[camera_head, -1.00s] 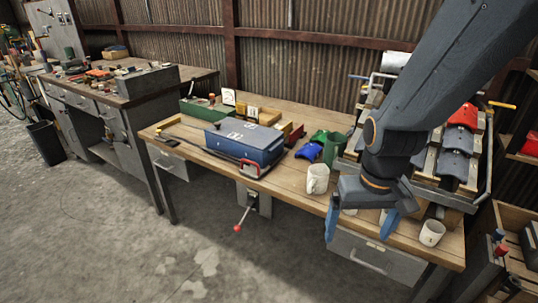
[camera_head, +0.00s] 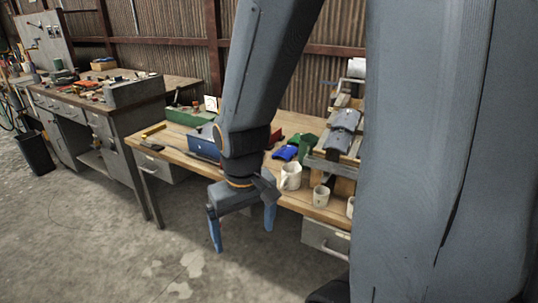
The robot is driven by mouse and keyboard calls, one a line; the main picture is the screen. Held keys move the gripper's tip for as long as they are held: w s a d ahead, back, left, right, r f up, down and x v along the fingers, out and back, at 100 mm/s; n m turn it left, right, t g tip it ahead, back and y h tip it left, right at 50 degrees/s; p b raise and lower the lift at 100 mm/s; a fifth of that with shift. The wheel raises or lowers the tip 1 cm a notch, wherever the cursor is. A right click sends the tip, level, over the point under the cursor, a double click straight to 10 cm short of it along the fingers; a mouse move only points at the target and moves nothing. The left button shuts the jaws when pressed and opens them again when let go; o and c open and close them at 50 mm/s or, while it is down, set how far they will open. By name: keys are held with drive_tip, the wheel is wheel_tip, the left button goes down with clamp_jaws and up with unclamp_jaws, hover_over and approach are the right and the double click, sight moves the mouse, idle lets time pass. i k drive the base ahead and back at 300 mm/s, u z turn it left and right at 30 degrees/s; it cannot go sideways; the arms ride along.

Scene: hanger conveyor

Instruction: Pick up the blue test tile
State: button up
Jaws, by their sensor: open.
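The blue test tile (camera_head: 286,153) lies on the wooden workbench (camera_head: 184,152), a small bright blue curved piece behind the large white mug. A green piece (camera_head: 306,143) lies just behind it to the right. My gripper (camera_head: 243,240) is open and empty, its two blue fingers pointing down. In the picture it is in front of the bench's front edge, to the lower left of the tile and apart from it. My arm hides much of the blue toolbox (camera_head: 203,142) and the bench middle.
A white mug (camera_head: 291,177) stands close in front of the tile, with another mug (camera_head: 321,196) to its right. A rack with grey tiles (camera_head: 345,120) stands at the right. A second bench (camera_head: 120,115) is at the left. The concrete floor in front is clear.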

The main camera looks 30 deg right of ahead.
sight(288, 152)
drive_tip(key=u, duration=0.1)
drive_tip(key=k, duration=0.65)
drive_tip(key=z, duration=0.85)
drive_tip(key=i, duration=1)
drive_tip(key=k, duration=0.9)
drive_tip(key=u, duration=0.8)
drive_tip(key=i, duration=0.45)
drive_tip(key=z, duration=1.25)
